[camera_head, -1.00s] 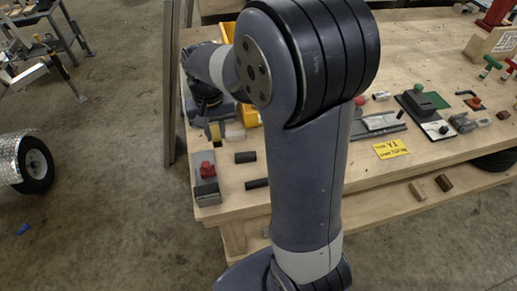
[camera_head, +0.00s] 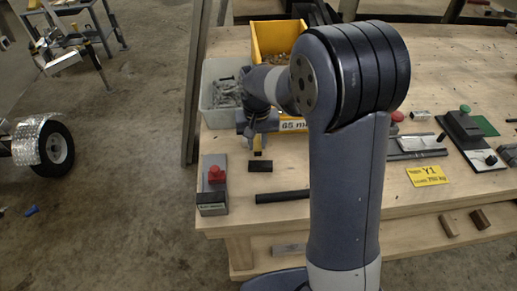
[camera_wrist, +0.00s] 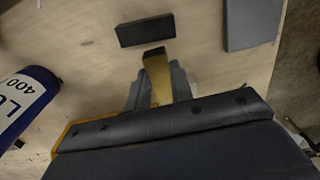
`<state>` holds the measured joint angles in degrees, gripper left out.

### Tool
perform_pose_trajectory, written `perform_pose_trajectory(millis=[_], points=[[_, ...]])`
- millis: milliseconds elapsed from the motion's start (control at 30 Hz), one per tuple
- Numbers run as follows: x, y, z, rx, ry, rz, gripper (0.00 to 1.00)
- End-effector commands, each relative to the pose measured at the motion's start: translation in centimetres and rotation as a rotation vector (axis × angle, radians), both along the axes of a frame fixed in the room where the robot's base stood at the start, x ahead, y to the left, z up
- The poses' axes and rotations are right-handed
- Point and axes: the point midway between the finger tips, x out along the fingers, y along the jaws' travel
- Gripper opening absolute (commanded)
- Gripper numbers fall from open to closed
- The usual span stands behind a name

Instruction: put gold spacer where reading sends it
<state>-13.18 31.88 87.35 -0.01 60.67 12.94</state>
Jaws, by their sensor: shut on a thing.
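The gold spacer (camera_wrist: 157,76) is a short gold bar held between the fingers of my gripper (camera_wrist: 158,92) in the wrist view. In the head view, my gripper (camera_head: 257,147) points down over the near left part of the bench, with the gold spacer (camera_head: 257,142) partly hidden in it. My gripper is shut on the spacer. A small black block (camera_head: 260,166) lies on the bench just in front of it; it also shows in the wrist view (camera_wrist: 146,31), just beyond the spacer's end. Whether the spacer touches anything below cannot be told. No reading is legible on a display.
A grey box with a red knob (camera_head: 214,178) stands at the bench's left edge, and a black bar (camera_head: 282,196) lies nearby. A grey bin of metal parts (camera_head: 207,100) and a yellow bin (camera_head: 262,38) stand behind. A yellow "Y1" sign (camera_head: 427,176) lies right of my arm.

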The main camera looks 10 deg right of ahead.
Motion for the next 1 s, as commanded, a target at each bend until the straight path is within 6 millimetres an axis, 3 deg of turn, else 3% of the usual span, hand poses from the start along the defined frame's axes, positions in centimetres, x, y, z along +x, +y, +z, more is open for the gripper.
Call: perform_pose_trajectory(millis=[233,633,667,900,1000], points=[[-0.1,0.0,-3.3,-0.001,0.003,-0.001,0.00],[-0.1,0.0,-4.0,0.000,0.002,-0.001,0.00],[-0.1,0.0,-4.0,0.000,0.002,-0.001,0.23],[-0.1,0.0,-3.8,0.000,0.002,-0.001,0.42],[-0.1,0.0,-3.8,0.000,0.002,-0.001,0.43]])
